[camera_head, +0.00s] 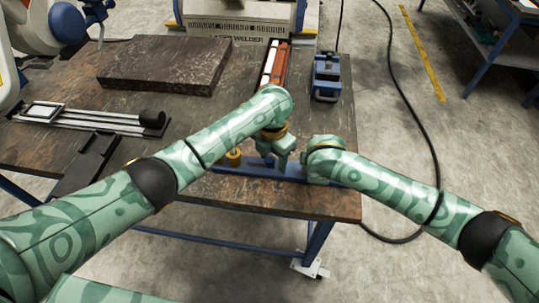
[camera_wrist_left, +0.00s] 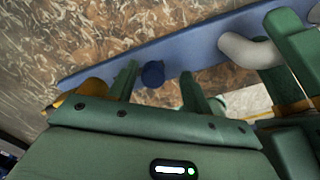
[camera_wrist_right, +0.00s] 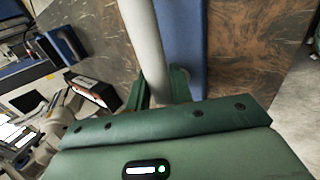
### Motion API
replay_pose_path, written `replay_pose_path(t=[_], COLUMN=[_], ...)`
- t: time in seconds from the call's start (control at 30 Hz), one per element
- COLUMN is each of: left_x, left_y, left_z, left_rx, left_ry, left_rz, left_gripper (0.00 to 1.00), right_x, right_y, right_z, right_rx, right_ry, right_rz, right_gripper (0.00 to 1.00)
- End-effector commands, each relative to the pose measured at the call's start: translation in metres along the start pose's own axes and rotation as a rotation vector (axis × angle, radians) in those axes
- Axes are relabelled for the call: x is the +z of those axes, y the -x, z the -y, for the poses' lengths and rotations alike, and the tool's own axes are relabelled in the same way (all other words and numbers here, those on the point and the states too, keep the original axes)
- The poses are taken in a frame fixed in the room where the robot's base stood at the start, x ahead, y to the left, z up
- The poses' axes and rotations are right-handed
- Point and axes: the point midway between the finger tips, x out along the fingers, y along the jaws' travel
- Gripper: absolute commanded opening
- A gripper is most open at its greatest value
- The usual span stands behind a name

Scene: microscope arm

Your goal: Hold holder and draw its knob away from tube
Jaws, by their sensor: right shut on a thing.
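The holder is a long blue bar (camera_head: 240,168) lying near the table's front edge; it crosses the left wrist view (camera_wrist_left: 200,45). A round blue knob (camera_wrist_left: 152,73) stands at the bar. My left gripper (camera_wrist_left: 157,85) is open, its fingers on either side of the knob with gaps showing. In the head view the left gripper (camera_head: 273,155) hangs over the bar. My right gripper (camera_wrist_right: 160,88) is shut on a pale grey tube (camera_wrist_right: 144,40) that runs beside the bar. In the head view my right gripper hides the tube.
A yellow knob (camera_head: 234,157) stands at the bar, left of my left gripper. A dark stone slab (camera_head: 165,65), a red box (camera_head: 275,66) and a blue device (camera_head: 327,76) lie farther back. A rail (camera_head: 95,118) lies at left. The table's right edge is close.

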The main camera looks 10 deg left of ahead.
Motion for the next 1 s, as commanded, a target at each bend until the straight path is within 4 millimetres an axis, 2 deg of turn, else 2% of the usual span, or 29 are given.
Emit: replay_pose_path(t=[0.23,0.37,0.8,1.0], left_x=[-0.001,0.000,0.001,0.001], left_y=[0.000,0.010,0.102,0.118], left_z=[-0.002,-0.003,-0.003,-0.002], left_rx=[0.004,0.003,0.005,0.003], left_ry=[0.002,0.003,0.001,0.001], left_rz=[-0.003,-0.001,-0.001,-0.003], left_gripper=[0.49,0.49,0.49,0.49], right_x=[0.000,0.000,0.001,0.001], right_y=[0.001,0.001,0.001,0.001], right_z=[-0.003,-0.003,-0.003,-0.003], right_rx=[0.004,0.004,0.005,0.005], right_ry=[-0.004,-0.004,-0.004,-0.004], right_rz=[-0.001,-0.001,0.000,0.000], right_gripper=[0.00,0.00,0.00,0.00])
